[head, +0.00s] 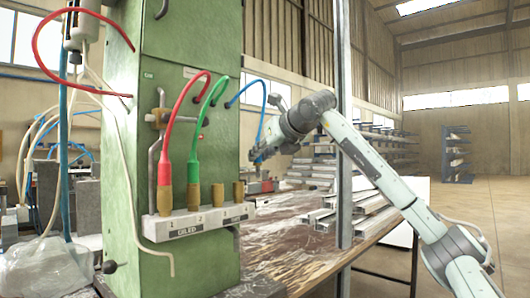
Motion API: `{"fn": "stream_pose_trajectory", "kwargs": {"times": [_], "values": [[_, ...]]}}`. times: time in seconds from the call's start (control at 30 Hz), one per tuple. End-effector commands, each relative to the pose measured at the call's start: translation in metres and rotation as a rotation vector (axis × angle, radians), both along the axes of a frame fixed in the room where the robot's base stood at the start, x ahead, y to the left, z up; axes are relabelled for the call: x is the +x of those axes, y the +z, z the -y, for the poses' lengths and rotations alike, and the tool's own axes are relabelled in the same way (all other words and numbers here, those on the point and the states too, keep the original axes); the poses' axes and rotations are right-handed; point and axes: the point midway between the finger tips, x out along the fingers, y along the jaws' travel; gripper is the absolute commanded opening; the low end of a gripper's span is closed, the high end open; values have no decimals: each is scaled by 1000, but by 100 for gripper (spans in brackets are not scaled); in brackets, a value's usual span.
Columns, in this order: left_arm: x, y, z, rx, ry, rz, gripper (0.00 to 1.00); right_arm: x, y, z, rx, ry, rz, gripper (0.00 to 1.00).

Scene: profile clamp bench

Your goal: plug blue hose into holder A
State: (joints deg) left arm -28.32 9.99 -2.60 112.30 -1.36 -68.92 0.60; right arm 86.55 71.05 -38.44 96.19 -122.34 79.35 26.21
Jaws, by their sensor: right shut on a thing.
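The blue hose (241,92) leaves the green cabinet, arcs up and runs down to my right gripper (257,156). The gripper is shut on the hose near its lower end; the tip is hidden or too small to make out. A pale holder block (200,222) on the cabinet front carries brass sockets. The red hose (176,112) stands in the left socket and the green hose (199,118) in the one beside it. Two sockets farther right, one (217,195) and another (238,191), are empty. My right gripper is above and right of them. I cannot read a label A.
The green cabinet (205,60) stands at the left of the bench (300,262). Metal profiles (350,212) lie on the bench behind a grey upright post (344,120). A loose red hose (36,50) and a plastic bag (45,268) are at the left.

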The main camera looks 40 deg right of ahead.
Motion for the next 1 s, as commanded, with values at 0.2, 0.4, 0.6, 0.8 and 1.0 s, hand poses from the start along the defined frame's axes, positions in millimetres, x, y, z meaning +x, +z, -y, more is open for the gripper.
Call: {"fn": "stream_pose_trajectory", "kwargs": {"times": [0.2,0.4,0.6,0.8,1.0], "values": [[0,4,0,0,0,0,100,11,0,-1,2,1,-1,0],[0,7,0,0,0,0,100,21,0,-1,1,0,-1,0],[0,9,0,0,0,0,100,31,0,-3,2,1,-1,0],[0,8,0,0,0,0,100,41,0,-4,1,1,1,0],[0,9,0,0,0,0,100,51,0,-5,1,1,1,0]]}}
